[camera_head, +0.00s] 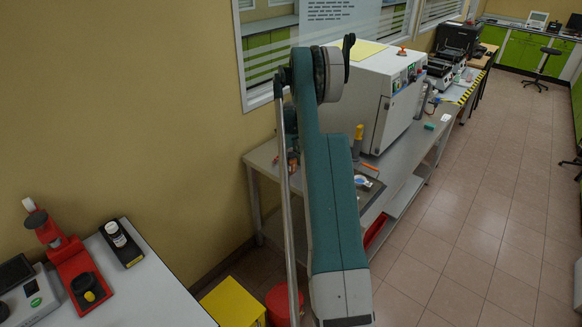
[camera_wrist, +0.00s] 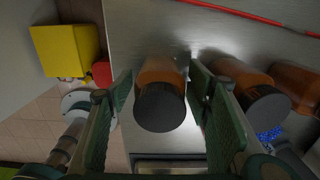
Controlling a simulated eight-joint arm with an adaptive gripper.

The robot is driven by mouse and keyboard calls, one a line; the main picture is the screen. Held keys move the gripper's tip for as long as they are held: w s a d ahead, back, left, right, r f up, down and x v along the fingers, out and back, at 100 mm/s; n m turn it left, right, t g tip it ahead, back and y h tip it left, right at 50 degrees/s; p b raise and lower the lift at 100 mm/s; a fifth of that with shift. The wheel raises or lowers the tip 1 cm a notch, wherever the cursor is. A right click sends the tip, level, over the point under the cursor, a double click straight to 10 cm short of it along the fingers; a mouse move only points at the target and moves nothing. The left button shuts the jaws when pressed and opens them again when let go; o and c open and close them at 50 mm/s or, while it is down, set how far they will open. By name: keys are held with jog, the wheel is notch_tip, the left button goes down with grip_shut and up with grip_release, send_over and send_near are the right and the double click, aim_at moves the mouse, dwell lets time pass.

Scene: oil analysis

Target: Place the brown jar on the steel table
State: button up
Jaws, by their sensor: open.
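A brown jar (camera_wrist: 160,78) with a black cap (camera_wrist: 160,107) is between the two green fingers of my gripper (camera_wrist: 162,88) in the wrist view. The fingers are open, with a narrow gap visible on the left. Whether the right finger touches the jar I cannot tell. The jar appears to stand on the grey steel table (camera_wrist: 140,30). A second brown jar (camera_wrist: 232,70) with a dark cap is right of the right finger.
A red rod (camera_wrist: 245,14) lies across the table in the wrist view. Another brown object (camera_wrist: 297,82) is at the far right. A large white instrument (camera_head: 365,90) stands on the steel table. A yellow box (camera_head: 233,303) and a red bin (camera_head: 280,303) are on the floor.

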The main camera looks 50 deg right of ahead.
aim_at(291, 155)
notch_tip(291, 155, up, 11)
dwell(0.5)
dwell(0.6)
jog(key=shift+a, duration=0.1)
